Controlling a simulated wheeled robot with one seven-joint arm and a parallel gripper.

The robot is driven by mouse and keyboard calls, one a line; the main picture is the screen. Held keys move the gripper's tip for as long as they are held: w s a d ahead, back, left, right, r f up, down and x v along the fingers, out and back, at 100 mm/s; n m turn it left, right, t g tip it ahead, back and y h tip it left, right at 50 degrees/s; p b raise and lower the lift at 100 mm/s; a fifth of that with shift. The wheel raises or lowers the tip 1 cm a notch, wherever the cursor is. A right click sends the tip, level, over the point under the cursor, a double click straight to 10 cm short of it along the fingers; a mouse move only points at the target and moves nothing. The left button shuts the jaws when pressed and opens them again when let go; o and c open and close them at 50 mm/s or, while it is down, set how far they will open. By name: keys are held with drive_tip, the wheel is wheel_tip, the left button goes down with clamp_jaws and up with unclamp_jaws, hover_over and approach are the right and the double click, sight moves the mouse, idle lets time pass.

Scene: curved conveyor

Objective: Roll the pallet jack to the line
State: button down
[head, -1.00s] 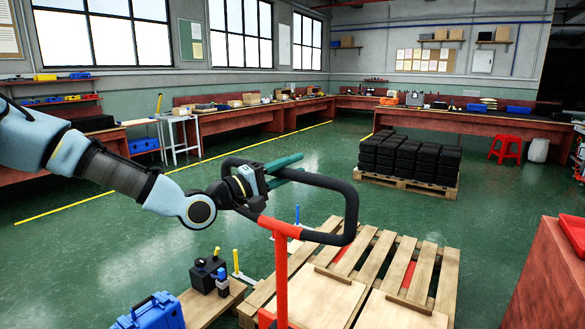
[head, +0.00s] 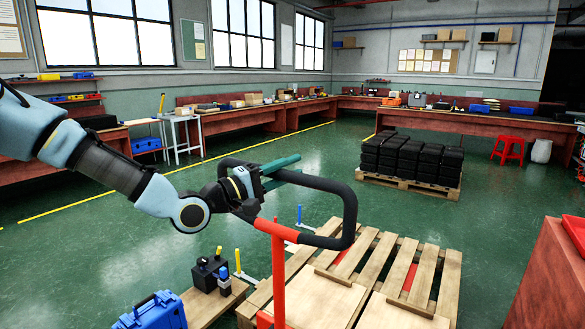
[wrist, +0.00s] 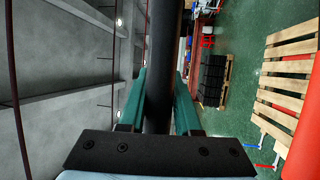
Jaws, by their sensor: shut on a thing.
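The pallet jack (head: 278,270) stands in front of me, with a red upright and a black loop handle (head: 349,205). My gripper (head: 283,168) is shut on the left part of the handle loop, its green fingers on either side of the black bar. In the wrist view the bar (wrist: 162,90) runs between the two green fingers (wrist: 160,105). A wooden pallet (head: 392,262) lies on the jack, whose red forks show between the slats. The jack's wheels are out of view.
A pallet of black blocks (head: 411,158) stands farther back. A low wooden board with a blue toolbox (head: 153,312) is at lower left. A red-brown bench (head: 545,275) is at right. Green floor is open at left, with a yellow line (head: 110,192).

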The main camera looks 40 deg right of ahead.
drive_tip(key=c, duration=0.6)
unclamp_jaws()
drive_tip(key=shift+d, duration=0.3)
drive_tip(key=shift+w+a, duration=0.1)
drive_tip(key=b+v, duration=0.3)
drive_tip(key=v, duration=0.7)
drive_tip(key=shift+a+f, duration=0.15)
drive_tip(key=shift+a, duration=0.15)
drive_tip(key=s+a+f+m+g+y, duration=0.1)
drive_tip(key=s+a+f+y, duration=0.2)
drive_tip(key=a+f+y, duration=0.4)
drive_tip(key=s+a+f+m+g+y, duration=0.15)
drive_tip(key=a+f+y, duration=0.25)
drive_tip(key=a+f, duration=0.45)
drive_tip(key=w+a+n+t+y, duration=0.2)
drive_tip(key=w+a+t+y, duration=0.1)
drive_tip(key=a, duration=0.9)
drive_tip(key=w+a+n+t+y, duration=0.2)
drive_tip(key=w+a+t+y, duration=0.2)
drive_tip(key=a, duration=0.7)
drive_tip(key=shift+w+a+r+y, duration=0.4)
drive_tip(key=shift+w+y, duration=0.35)
drive_tip(key=shift+y, duration=0.05)
